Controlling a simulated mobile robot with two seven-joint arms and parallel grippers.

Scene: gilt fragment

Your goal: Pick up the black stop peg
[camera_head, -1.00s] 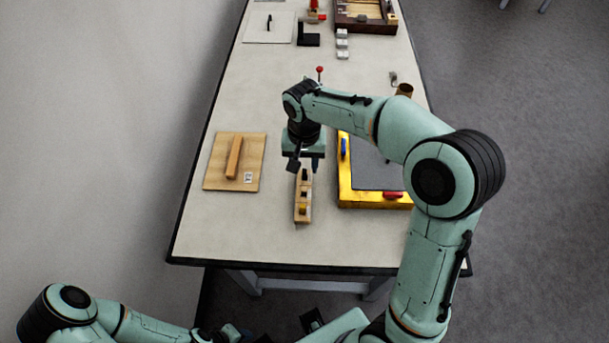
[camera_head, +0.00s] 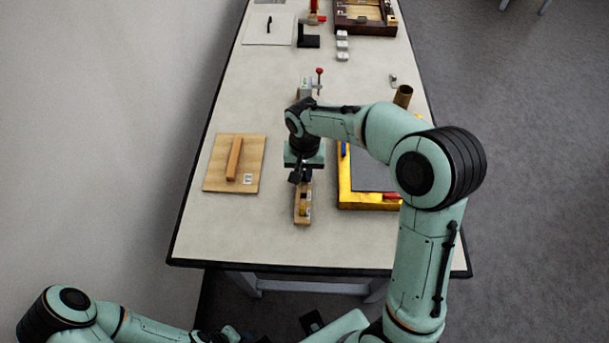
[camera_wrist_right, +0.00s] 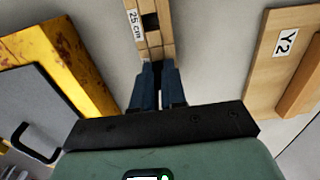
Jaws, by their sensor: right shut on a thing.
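My right gripper (camera_head: 301,178) is over the far end of a narrow wooden block (camera_head: 302,215), which has a yellow piece (camera_head: 302,209) near its front end. In the right wrist view the gripper's blue-grey fingers (camera_wrist_right: 158,88) are close together at the block's (camera_wrist_right: 141,5) near end. They are shut on a dark thing, the black stop peg (camera_wrist_right: 158,70), mostly hidden between the fingertips. Whether it is still in the block cannot be told. The block carries a "25 cm" label and a black square. My left arm is at the lower left; its fingers cannot be made out.
A wooden board with a bar (camera_head: 215,180) lies to the left, and a yellow tray with a grey panel (camera_head: 372,204) to the right. A brass-coloured cup (camera_head: 403,96) and a red-knobbed device (camera_head: 319,71) stand behind. The table's front is clear.

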